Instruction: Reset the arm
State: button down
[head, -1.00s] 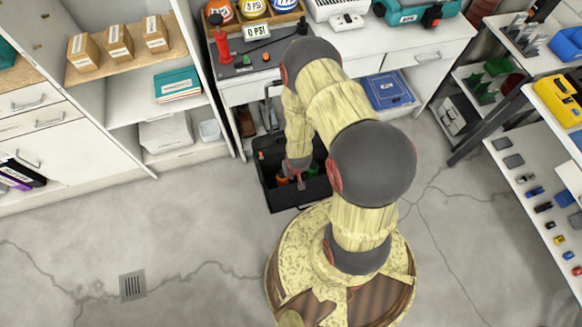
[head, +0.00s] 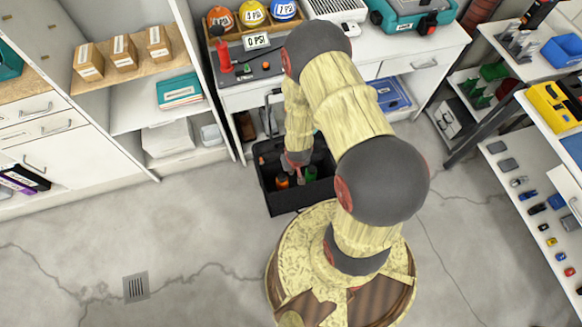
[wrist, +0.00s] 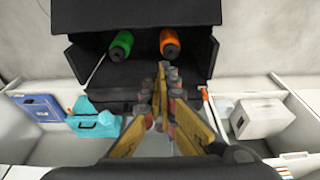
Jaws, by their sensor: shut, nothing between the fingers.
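My arm bends over toward the open black toolbox (head: 283,197) on the floor. My gripper (wrist: 162,70) is shut and empty in the wrist view, its fingertips together near the edge of the box. In the head view my gripper (head: 298,160) is over the box and partly hidden by my arm. A green-handled item (wrist: 121,45) and an orange-handled item (wrist: 169,42) lie inside the toolbox, apart from the fingers. The orange one (head: 282,182) and the green one (head: 311,173) also show in the head view.
A white workbench (head: 395,58) stands behind the toolbox, with a teal case (head: 412,14) on top and a blue box (head: 390,95) below. Shelves with cardboard boxes (head: 124,53) are at left. A rack with a yellow case (head: 555,105) is at right. The floor at front left is clear.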

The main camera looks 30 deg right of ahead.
jog(key=shift+s+v, duration=0.25)
jog(key=shift+v, duration=0.9)
jog(key=shift+f, duration=0.1)
jog(key=s+a+r+g+y, duration=0.1)
jog(key=s+a+r+g, duration=0.15)
jog(key=s, duration=0.55)
jog(key=a+r+n+t, duration=0.1)
jog(key=a+r+t, duration=0.1)
jog(key=r, duration=1.4)
jog(key=s+a+r+n+t, duration=0.1)
jog(key=a+r, duration=0.1)
jog(key=r, duration=1.5)
jog(key=s+a+r+n+t, duration=0.1)
jog(key=a+r+t, duration=0.1)
jog(key=r, duration=1.5)
jog(key=shift+a+t, duration=0.35)
jog(key=shift+a, duration=0.1)
